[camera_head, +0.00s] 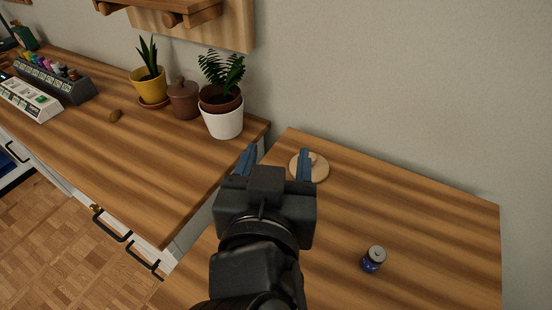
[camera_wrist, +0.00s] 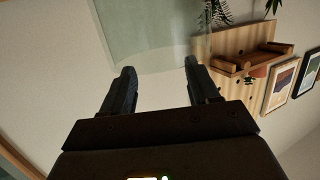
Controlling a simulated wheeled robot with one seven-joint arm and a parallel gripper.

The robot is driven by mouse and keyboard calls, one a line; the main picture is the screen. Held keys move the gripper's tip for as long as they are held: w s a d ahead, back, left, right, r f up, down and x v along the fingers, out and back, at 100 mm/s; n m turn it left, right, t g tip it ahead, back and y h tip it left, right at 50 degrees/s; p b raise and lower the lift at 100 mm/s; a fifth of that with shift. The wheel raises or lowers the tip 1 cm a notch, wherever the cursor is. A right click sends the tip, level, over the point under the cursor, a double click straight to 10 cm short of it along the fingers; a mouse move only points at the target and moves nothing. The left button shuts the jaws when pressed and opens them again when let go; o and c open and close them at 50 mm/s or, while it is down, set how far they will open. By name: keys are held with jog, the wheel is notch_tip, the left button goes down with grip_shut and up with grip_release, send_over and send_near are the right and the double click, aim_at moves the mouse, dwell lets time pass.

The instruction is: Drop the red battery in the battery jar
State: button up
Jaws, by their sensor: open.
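My gripper (camera_head: 277,158) is open and empty above the right-hand desk. Its two blue-grey fingers also show apart in the wrist view (camera_wrist: 159,66). A round pale wooden piece with a knob, like a lid (camera_head: 322,170), is partly behind the right finger; I cannot tell whether it lies on the desk or tops a clear jar. A pale green see-through shape (camera_wrist: 150,32) lies beyond the fingertips in the wrist view, possibly glass. A small blue cylinder with a grey top (camera_head: 372,260) stands on the desk, right of my gripper. I see no red battery.
A wooden shelf (camera_head: 175,10) hangs above.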

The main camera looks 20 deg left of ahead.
jog(key=v, duration=0.7)
jog(key=shift+s+b, duration=0.35)
jog(key=shift+s, duration=0.05)
jog(key=shift+d, duration=0.1)
